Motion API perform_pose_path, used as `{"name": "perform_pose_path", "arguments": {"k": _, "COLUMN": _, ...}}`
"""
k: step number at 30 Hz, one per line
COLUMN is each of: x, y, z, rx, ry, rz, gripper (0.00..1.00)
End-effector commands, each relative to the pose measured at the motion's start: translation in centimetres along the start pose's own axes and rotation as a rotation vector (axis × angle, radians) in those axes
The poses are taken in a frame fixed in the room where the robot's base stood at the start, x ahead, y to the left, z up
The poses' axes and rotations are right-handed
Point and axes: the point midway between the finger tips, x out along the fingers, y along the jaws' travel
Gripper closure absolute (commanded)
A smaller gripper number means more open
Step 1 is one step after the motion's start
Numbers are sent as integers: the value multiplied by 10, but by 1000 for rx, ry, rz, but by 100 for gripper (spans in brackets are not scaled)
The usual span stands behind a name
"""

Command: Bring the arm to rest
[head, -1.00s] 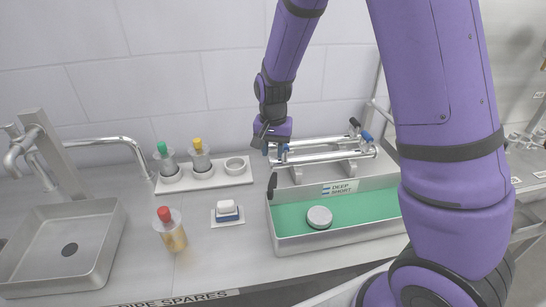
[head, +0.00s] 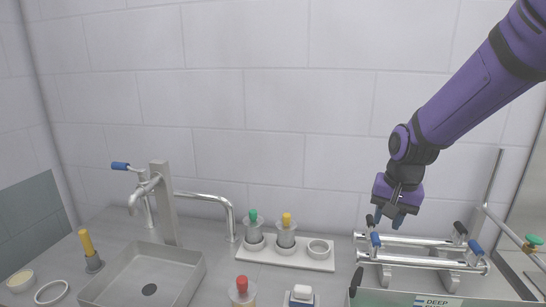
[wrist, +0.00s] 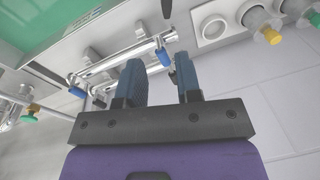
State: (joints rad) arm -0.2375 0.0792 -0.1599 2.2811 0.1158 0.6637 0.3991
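My gripper (head: 392,212) is at the end of my purple arm in the right half of the head view. It points down, just above the left end of two steel pipes (head: 425,242) with blue and black end handles on a rack. In the wrist view my gripper (wrist: 158,68) shows two blue fingers apart, with nothing held between them. A blue handle (wrist: 163,54) shows beyond the gap; whether a fingertip touches it I cannot tell.
A red-capped bottle (head: 242,290), a sink (head: 190,270) and a tap (head: 160,195) are further left. Tiled wall behind.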

Motion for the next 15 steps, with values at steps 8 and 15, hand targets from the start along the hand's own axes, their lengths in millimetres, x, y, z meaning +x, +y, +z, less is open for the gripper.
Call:
{"name": "perform_pose_path", "arguments": {"k": 8, "x": -71, "y": 28, "z": 36, "rx": -113, "ry": 83, "rz": -51, "gripper": 68}}
{"name": "perform_pose_path", "arguments": {"k": 15, "x": -117, "y": 54, "z": 75, "rx": -214, "ry": 165, "rz": -65, "gripper": 68}}
